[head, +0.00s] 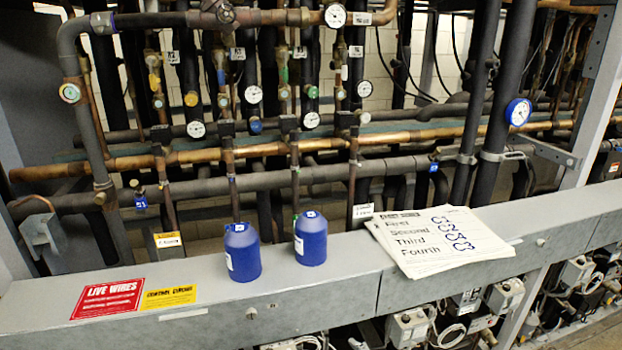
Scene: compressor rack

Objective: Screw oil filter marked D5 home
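Two blue oil filters stand upright on the grey ledge (345,283), side by side with a small gap. The left filter (242,253) has a white label on its side and a small white tag on top. The right filter (311,240) also has a small white tag on top. The tags are too small to read, so I cannot tell which filter is marked D5. Thin vertical pipes run down behind both filters; I cannot tell whether they meet the filter tops. Neither of my grippers shows in the head view.
Printed sheets (440,240) lie on the ledge to the right. Red (108,299) and yellow (168,296) warning labels sit on its left part. Behind are dense pipes (270,181) and gauges (335,15). Boxes and cables (410,328) fill the space below. The ledge between filters and sheets is clear.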

